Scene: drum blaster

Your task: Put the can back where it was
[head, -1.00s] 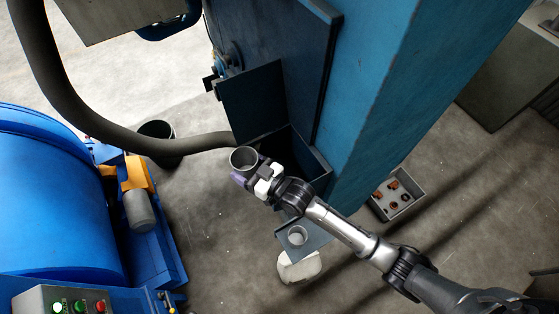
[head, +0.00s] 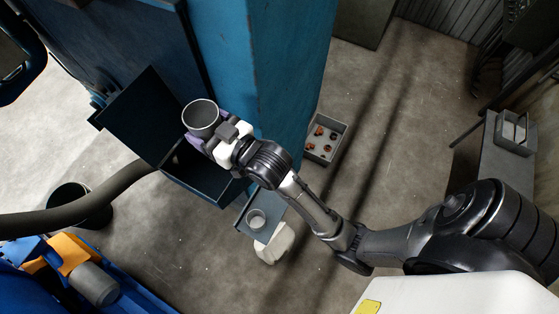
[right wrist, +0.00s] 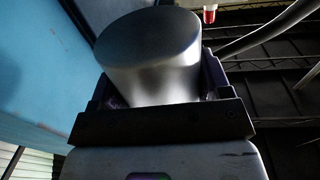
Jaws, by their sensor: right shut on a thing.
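A grey metal can (head: 201,117) is held in my right gripper (head: 206,130). Its open rim faces up in the head view, and the inside looks dark and empty. The gripper's purple fingers are shut around the can's side. The can also fills the middle of the right wrist view (right wrist: 150,55), between the fingers. The can appears over the open hatch bin (head: 212,190) of the blue machine; its exact height above the bin is unclear. A smaller grey cup (head: 257,218) stands on a small dark shelf (head: 242,225) below my forearm. My left gripper is out of view.
The blue machine column (head: 285,60) rises close beside my right gripper. A raised dark flap (head: 140,115) stands left of the can. A grey tray with several brown parts (head: 342,132) lies on the floor. A hose (head: 110,190) runs at the left.

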